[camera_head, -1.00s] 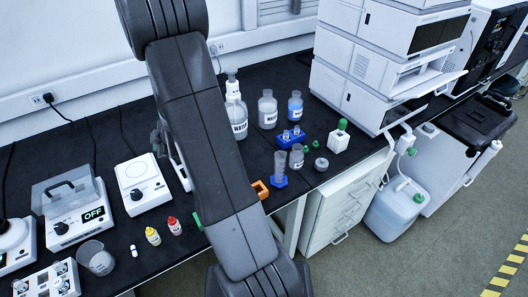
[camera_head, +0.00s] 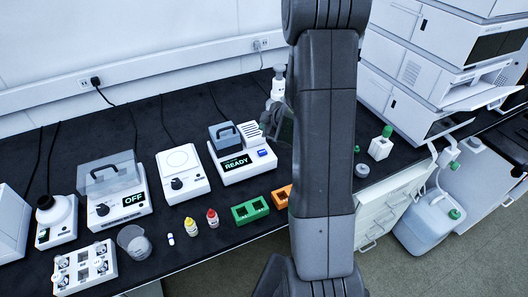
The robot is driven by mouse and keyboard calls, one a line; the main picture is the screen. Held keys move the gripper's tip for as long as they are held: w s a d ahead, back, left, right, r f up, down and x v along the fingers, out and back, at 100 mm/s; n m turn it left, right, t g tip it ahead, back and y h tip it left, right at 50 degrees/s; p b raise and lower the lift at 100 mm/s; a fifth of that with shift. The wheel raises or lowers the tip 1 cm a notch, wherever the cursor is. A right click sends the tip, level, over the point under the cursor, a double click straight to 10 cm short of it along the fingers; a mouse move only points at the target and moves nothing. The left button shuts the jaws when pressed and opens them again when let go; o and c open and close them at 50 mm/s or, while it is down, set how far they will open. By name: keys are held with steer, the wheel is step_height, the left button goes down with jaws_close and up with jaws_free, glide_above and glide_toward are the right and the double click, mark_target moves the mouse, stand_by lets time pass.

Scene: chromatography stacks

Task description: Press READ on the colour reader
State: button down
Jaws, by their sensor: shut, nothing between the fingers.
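The colour reader (camera_head: 229,174) is a white box on the black bench, left of my arm. Its display reads READY. It has a dark lidded part with a handle (camera_head: 224,135) at the back left. A small blue button (camera_head: 264,153) is on its right side; its lettering is too small to read. My gripper (camera_head: 283,128) shows only as a dark shape at the left edge of my arm, just right of the reader and apart from the blue button. Most of it is hidden behind my arm.
Orange (camera_head: 282,196) and green (camera_head: 250,209) holders and red- (camera_head: 212,217) and yellow-capped (camera_head: 190,226) bottles stand in front of the reader. A white hotplate-like device (camera_head: 183,172) is to its left. A wash bottle (camera_head: 277,84) stands behind. My arm hides the bench's middle right.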

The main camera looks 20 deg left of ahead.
mark_target(264, 153)
step_height(264, 153, down, 9)
steer(key=b, duration=0.8)
steer(key=shift+b, duration=0.3)
stand_by(1.6)
steer(key=shift+f+b, duration=0.3)
steer(key=shift+f, duration=0.05)
steer(key=shift+f+b, duration=0.3)
steer(key=shift+f, duration=0.05)
stand_by(0.5)
stand_by(0.4)
steer(key=shift+r+p, duration=0.8)
steer(key=shift+p, duration=0.05)
steer(key=shift+r, duration=0.1)
step_height(264, 153, up, 5)
steer(key=p, duration=0.5)
